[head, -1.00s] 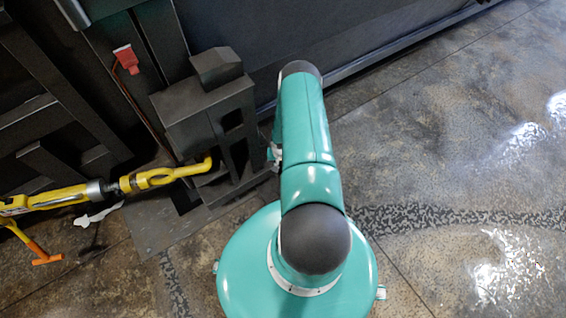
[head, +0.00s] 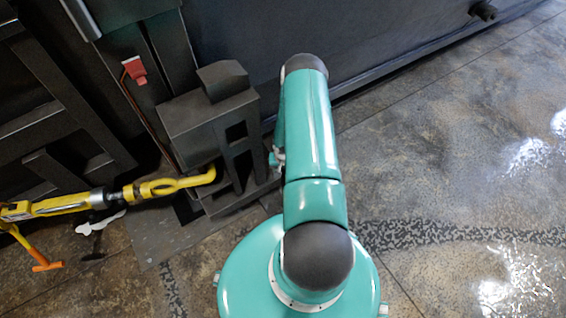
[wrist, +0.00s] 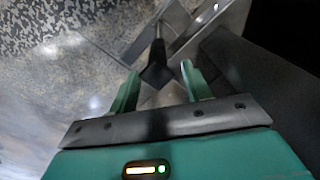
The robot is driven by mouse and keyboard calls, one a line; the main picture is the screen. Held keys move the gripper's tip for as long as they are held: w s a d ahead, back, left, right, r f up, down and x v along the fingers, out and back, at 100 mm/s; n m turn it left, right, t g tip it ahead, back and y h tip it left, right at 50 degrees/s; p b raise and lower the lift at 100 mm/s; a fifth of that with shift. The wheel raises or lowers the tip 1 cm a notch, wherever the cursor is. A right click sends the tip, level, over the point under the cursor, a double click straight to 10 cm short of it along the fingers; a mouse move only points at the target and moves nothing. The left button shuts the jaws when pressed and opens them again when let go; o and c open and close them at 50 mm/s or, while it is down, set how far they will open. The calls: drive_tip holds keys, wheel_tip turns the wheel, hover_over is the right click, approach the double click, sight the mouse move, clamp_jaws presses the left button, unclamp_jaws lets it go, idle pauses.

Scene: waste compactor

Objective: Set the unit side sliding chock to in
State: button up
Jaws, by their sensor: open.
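My gripper (wrist: 159,75) shows in the wrist view with its two green fingers apart and nothing held between them. A dark bar with a squarish near end (wrist: 157,72) lies ahead of and between the fingertips; I cannot tell whether they touch it. It may be the sliding chock, but I cannot tell for sure. In the head view, a dark blocky steel housing (head: 208,112) with openings in its side stands at the compactor's foot, left of my arm. My gripper is mostly hidden behind my arm there. The chock's position is not clear.
A yellow turnbuckle bar (head: 120,194) runs from the left towards the housing, its hooked end beside it. A red piece (head: 135,70) hangs on the dark frame. An orange-handled tool (head: 45,265) is at lower left. The floor (head: 450,180) to the right is clear.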

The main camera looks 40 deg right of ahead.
wheel_tip(320, 180, up, 8)
drive_tip(key=shift+f, duration=0.25)
idle(0.5)
